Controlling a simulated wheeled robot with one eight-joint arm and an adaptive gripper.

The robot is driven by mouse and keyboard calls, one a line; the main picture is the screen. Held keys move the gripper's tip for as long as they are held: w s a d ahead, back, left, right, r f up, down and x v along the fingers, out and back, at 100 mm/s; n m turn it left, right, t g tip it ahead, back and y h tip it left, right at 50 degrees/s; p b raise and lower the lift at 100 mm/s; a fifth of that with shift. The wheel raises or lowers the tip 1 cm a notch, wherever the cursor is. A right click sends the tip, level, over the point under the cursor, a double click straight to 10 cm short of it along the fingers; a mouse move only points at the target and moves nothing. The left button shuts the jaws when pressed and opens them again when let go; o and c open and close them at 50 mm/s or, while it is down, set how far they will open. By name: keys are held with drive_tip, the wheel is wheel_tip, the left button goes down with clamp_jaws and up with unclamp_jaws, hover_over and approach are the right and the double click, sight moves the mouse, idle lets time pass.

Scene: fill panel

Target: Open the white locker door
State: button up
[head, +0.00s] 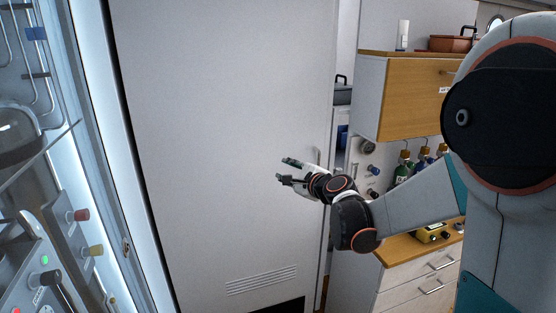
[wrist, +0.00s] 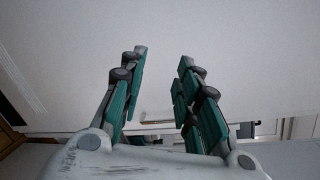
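The white locker door (head: 220,120) is a tall flat panel filling the middle of the head view, with a slotted vent low down. A slim pale upright handle (head: 319,158) shows near its right edge, partly hidden behind my gripper. My gripper (head: 283,171) is in front of the door's right part, its fingers pointing left. In the wrist view my gripper (wrist: 163,57) has its two green-padded fingers apart with nothing between them. The pale door surface (wrist: 230,40) lies beyond the fingertips there. I cannot tell whether the door is ajar.
A lit glass-fronted cabinet with a control panel (head: 60,255) stands close on the left. On the right are a wooden wall cabinet (head: 405,95), hanging bottles (head: 404,168) and a white drawer unit (head: 420,285). My arm spans the right side.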

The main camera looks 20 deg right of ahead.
drive_tip(key=w+d+f+m+t+h, duration=0.1)
drive_tip(key=w+d+f+m+h, duration=0.15)
drive_tip(key=d+m, duration=0.2)
drive_tip(key=w+d+f+m+t+h, duration=0.1)
drive_tip(key=w+d+m, duration=0.2)
drive_tip(key=d+m, duration=0.15)
drive_tip(key=m+h, duration=0.3)
drive_tip(key=m, duration=0.3)
approach(318, 160)
drive_tip(key=shift+y, duration=0.25)
drive_tip(key=w+d, duration=0.1)
drive_tip(key=w, duration=0.2)
drive_tip(key=w+b, duration=0.1)
drive_tip(key=w, duration=0.3)
drive_tip(key=w+d, duration=0.1)
drive_tip(key=w, duration=0.2)
drive_tip(key=shift+w+d+f+b, duration=0.2)
drive_tip(key=shift+d+f+b, duration=0.1)
clamp_jaws()
